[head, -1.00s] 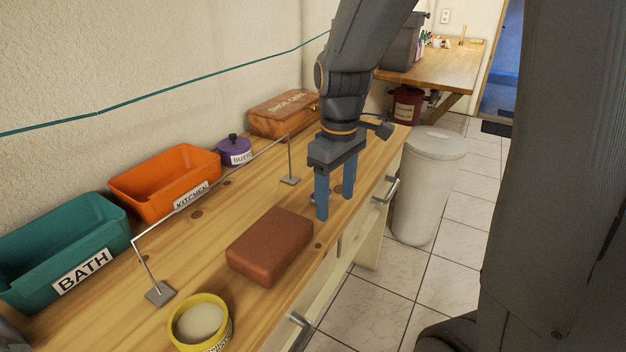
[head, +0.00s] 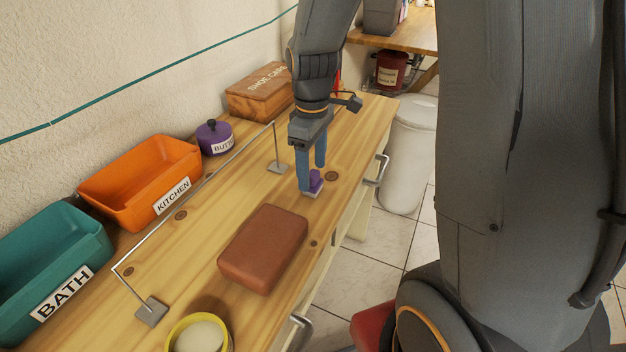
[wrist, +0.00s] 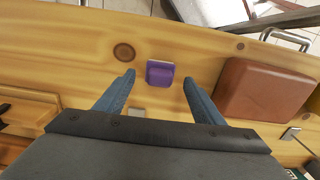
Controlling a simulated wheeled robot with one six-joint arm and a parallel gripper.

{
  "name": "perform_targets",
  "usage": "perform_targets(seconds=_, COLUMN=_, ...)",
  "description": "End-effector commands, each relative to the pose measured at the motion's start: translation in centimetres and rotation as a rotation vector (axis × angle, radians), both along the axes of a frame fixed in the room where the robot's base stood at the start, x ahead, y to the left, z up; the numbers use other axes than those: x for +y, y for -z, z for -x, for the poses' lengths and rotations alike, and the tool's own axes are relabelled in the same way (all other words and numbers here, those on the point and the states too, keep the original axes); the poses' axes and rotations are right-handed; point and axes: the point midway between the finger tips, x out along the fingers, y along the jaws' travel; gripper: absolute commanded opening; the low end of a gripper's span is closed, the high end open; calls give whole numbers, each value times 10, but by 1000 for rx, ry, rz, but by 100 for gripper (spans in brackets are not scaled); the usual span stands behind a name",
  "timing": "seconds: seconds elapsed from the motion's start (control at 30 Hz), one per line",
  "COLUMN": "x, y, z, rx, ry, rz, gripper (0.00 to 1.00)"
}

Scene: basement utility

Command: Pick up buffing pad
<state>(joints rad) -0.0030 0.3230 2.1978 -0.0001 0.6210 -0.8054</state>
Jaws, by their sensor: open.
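The buffing pad looks to be the small purple block (head: 316,183) with a pale grey underside, lying on the wooden worktop near its front edge. In the wrist view the purple pad (wrist: 160,73) shows between and slightly beyond the fingertips, with a gap on both sides. My gripper (head: 312,180) is open and points down at the pad, its blue fingers close to the worktop. The near finger hides part of the pad in the head view. My gripper (wrist: 159,80) holds nothing.
A reddish-brown block (head: 264,247) lies nearby on the worktop (head: 205,240). A thin metal rail (head: 190,203) runs behind it. Orange (head: 120,190) and teal (head: 45,255) bins, a purple lidded pot (head: 213,138) and a wooden box (head: 260,92) line the wall. A yellow tub (head: 175,335) stands in front.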

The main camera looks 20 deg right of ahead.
Motion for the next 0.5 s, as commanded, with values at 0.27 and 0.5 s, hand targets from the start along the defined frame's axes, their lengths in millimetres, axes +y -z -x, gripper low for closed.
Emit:
perform_targets(seconds=0.27, x=-1, y=20, z=0, rx=0, ry=3, rz=0, gripper=62)
perform_targets(seconds=0.5, x=-2, y=20, z=0, rx=0, ry=4, rz=0, gripper=54)
